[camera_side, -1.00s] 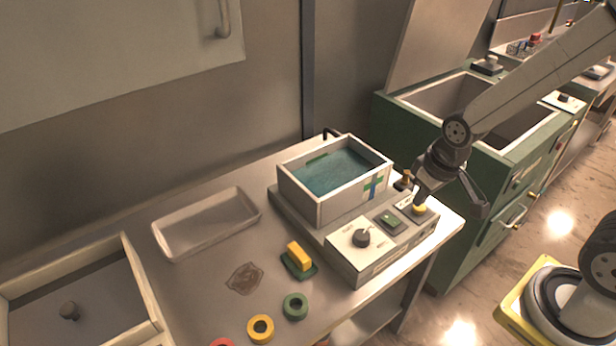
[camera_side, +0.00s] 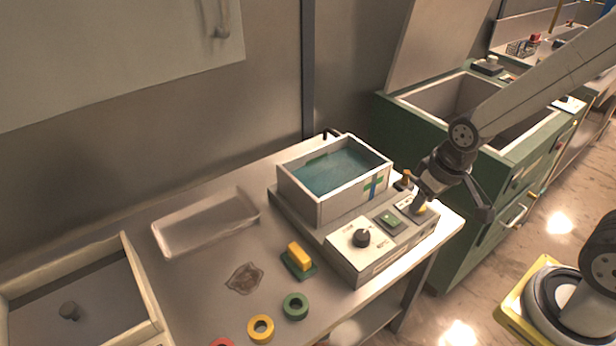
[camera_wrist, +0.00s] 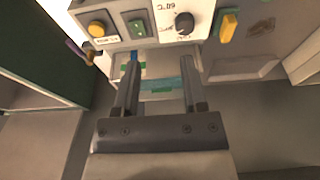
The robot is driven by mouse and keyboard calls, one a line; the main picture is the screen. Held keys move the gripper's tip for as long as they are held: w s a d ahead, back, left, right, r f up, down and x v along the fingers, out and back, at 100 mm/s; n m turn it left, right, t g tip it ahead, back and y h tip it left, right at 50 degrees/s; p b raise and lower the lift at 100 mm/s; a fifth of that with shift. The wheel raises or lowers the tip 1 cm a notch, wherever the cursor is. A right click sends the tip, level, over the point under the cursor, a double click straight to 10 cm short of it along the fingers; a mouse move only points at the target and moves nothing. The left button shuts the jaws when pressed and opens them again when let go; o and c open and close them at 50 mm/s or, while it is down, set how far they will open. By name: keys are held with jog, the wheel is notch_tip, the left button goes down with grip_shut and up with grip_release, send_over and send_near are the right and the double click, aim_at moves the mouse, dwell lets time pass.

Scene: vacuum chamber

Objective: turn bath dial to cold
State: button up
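The bath dial is a black knob (camera_side: 362,238) on the white panel (camera_side: 345,246) at the front of the water bath (camera_side: 305,200). In the wrist view the dial (camera_wrist: 184,22) is at the top, beside partly legible upside-down lettering. Its exact pointer direction is too small to tell. My gripper (camera_side: 455,208) is open and empty. In the side view it appears to the right of the dial, over the right end of the panel, hiding part of a yellow button (camera_side: 421,209). In the wrist view its spread fingers (camera_wrist: 160,62) frame blue-green water, and the dial lies beyond them.
A green switch (camera_side: 390,222) sits between dial and yellow button. A yellow-handled block (camera_side: 299,258), a green ring (camera_side: 295,306) and a yellow ring (camera_side: 260,328) lie left of the bath. A pale tray (camera_side: 205,226) stands behind. A green cabinet (camera_side: 440,180) is at right.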

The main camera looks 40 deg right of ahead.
jog(key=o, duration=0.3)
jog(key=shift+w+f, duration=0.15)
jog(key=shift+w, duration=0.1)
jog(key=shift+o, duration=0.6)
jog(key=shift+w+a+f+m, duration=0.15)
jog(key=shift+w+m, duration=0.15)
jog(key=shift+w, duration=0.05)
jog(key=m+g, duration=0.2)
jog(key=m, duration=0.2)
send_over(362, 235)
jog(key=f, duration=0.7)
jog(key=shift+s+d, duration=0.25)
jog(key=shift+s, duration=0.05)
jog(key=shift+w+a+f+g, duration=0.2)
jog(key=shift+w+f+g, duration=0.1)
jog(key=shift+f, duration=0.25)
jog(key=shift+f, duration=0.1)
jog(key=shift+f, duration=3.75)
jog(key=c, duration=1.3)
